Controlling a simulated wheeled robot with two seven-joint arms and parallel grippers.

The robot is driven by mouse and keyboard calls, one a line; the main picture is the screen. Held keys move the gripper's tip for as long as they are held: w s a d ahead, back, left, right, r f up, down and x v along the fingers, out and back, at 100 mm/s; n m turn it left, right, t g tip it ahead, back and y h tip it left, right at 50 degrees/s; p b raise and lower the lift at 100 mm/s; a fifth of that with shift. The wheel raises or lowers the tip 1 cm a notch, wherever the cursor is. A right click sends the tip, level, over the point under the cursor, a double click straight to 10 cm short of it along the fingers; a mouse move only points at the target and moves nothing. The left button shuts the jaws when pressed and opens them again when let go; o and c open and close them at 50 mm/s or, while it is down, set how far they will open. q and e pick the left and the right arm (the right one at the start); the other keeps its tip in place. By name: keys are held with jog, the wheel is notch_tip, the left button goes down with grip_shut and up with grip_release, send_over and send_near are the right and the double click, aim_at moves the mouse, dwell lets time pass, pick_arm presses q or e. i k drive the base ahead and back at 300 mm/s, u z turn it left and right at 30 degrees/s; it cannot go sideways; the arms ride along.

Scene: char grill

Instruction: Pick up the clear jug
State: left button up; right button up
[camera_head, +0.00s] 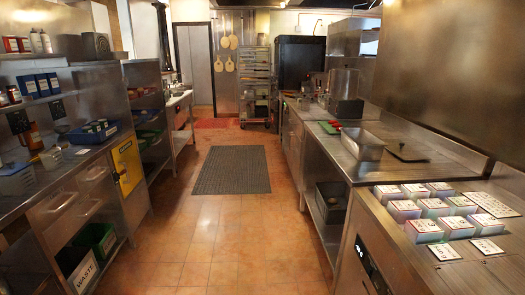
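A small clear vessel (52,158), which looks like the clear jug, stands on the left steel counter (85,163). It is too small to make out a handle or spout. An orange-brown container with a dark handle (31,136) stands just behind it. Neither of my grippers is in view.
White labelled containers (424,231) fill the near right counter. The tiled floor between the counters is clear, with a dark mat (232,170).

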aim_at(306, 101)
jog(key=i, duration=11.7)
jog(key=z, duration=4)
